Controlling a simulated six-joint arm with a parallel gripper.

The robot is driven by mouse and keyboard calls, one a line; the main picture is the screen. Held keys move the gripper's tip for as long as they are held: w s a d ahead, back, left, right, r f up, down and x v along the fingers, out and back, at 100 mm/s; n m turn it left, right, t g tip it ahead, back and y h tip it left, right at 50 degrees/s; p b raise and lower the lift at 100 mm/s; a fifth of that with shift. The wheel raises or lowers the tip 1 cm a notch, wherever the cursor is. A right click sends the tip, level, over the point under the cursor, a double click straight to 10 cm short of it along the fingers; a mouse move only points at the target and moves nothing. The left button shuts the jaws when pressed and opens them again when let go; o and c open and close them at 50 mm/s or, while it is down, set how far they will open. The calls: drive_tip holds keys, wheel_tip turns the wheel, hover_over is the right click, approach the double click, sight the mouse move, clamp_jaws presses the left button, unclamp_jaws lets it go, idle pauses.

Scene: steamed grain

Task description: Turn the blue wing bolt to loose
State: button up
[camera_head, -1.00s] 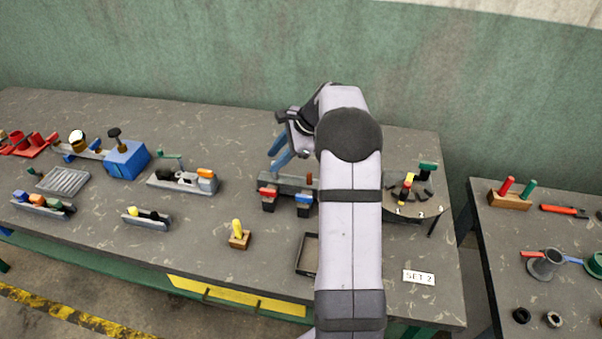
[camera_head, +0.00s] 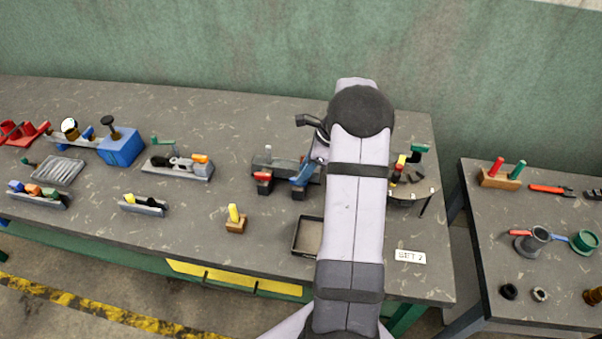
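A grey fixture (camera_head: 270,164) stands on the bench left of my arm. A part with a red top and dark body (camera_head: 263,182) hangs at its front left. A similar dark-bodied part (camera_head: 299,193) is at its front right; this is where the blue wing bolt appears to be. My gripper (camera_head: 302,177) points down over this right-hand part, with its bluish fingers seeming to overlap the blue top. I cannot tell finger from bolt clearly, nor whether they touch or grip. My forearm hides the fixture's right end.
A round stand (camera_head: 425,190) with coloured pegs is right of my arm, partly hidden. A dark open tray (camera_head: 307,237) and a yellow peg in a wooden block (camera_head: 235,222) are in front. A grey fixture with an orange piece (camera_head: 180,168) stands left.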

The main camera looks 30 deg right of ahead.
drive_tip(key=shift+p+x, duration=0.3)
drive_tip(key=shift+x, duration=1.1)
clamp_jaws()
